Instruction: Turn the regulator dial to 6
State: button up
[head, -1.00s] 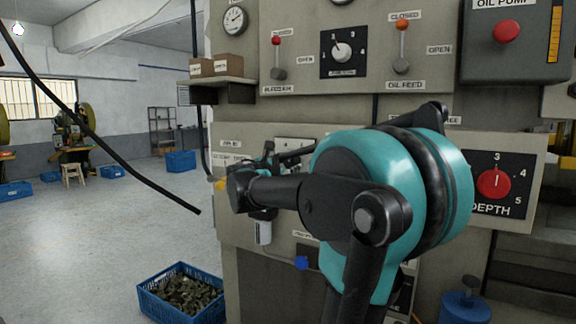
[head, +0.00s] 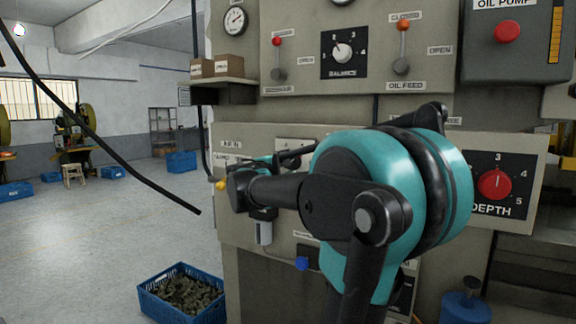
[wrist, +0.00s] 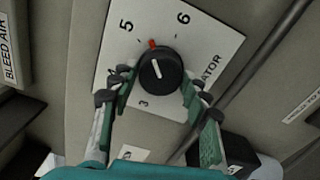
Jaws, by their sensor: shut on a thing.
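The regulator dial (wrist: 162,72) is a round black knob with a white line and a red pointer mark, on a tilted white plate (wrist: 205,45) in the wrist view. The plate shows 3, 4, 5 and 6. The red mark points between 5 and 6, a little nearer 5. My gripper (wrist: 159,88) is shut on the knob, one finger on its left and one on its right. In the head view my arm hides the dial.
The press panel also carries a red depth dial (head: 494,184), a balance dial (head: 343,53) and levers. A blue crate of metal pieces (head: 150,299) stands on the floor at lower left. A dark pipe (wrist: 262,50) runs right of the plate.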

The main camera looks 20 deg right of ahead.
jog(key=shift+s+m, duration=0.1)
jog(key=shift+m, duration=4.1)
jog(key=o, duration=1.2)
jog(key=shift+r, duration=0.1)
jog(key=v, duration=1.2)
